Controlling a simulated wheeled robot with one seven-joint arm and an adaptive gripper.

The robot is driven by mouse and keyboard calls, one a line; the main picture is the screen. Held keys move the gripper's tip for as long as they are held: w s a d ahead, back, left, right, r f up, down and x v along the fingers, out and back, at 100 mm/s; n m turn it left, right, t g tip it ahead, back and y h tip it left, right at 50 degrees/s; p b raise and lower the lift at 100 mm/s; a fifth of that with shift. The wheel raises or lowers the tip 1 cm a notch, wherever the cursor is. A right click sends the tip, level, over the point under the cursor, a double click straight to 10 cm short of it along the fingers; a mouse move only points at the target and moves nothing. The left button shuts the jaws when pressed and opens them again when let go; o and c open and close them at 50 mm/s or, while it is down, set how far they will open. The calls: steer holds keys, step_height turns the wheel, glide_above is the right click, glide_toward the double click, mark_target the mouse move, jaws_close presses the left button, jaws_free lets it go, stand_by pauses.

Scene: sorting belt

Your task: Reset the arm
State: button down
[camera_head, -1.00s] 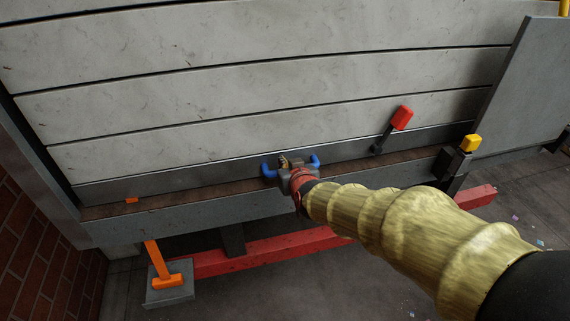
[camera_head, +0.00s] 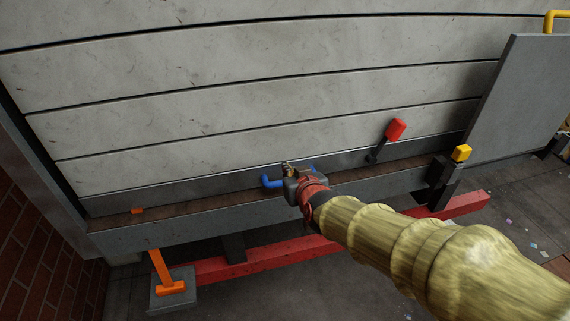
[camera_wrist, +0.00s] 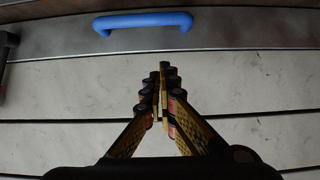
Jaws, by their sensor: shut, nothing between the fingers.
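My gripper (camera_head: 286,167) is at the end of my arm, in front of the lower edge of the pale panelled wall. In the wrist view my gripper (camera_wrist: 161,72) has its two fingers together at the tips with nothing between them. The blue handle also shows whole at the top of the wrist view (camera_wrist: 142,21), apart from the fingertips.
A red-headed lever (camera_head: 396,129) stands right of my gripper, and a yellow-topped post (camera_head: 461,153) farther right. A grey panel (camera_head: 522,100) rises at the right. An orange bracket (camera_head: 169,286) and a red beam (camera_head: 262,255) lie below the ledge (camera_head: 190,232).

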steer(key=s+d+f+g+h, duration=0.1)
steer(key=s+d+f+g, duration=0.15)
steer(key=s, duration=0.55)
steer(key=s+d+f+g, duration=0.2)
steer(key=s+f+g, duration=0.2)
steer(key=s, duration=0.5)
steer(key=s+d+r+m+h, duration=0.1)
steer(key=s+d+r, duration=0.3)
steer(key=s+d, duration=0.2)
steer(key=s+d+r+m+h, duration=0.1)
steer(key=s+d+r+m, duration=0.1)
steer(key=s+d+r, duration=0.2)
steer(key=s+d, duration=0.2)
steer(key=d, duration=0.2)
steer(key=shift+s+r+h+p, duration=0.2)
steer(key=shift+r+h+p, duration=0.1)
steer(key=shift+r, duration=0.1)
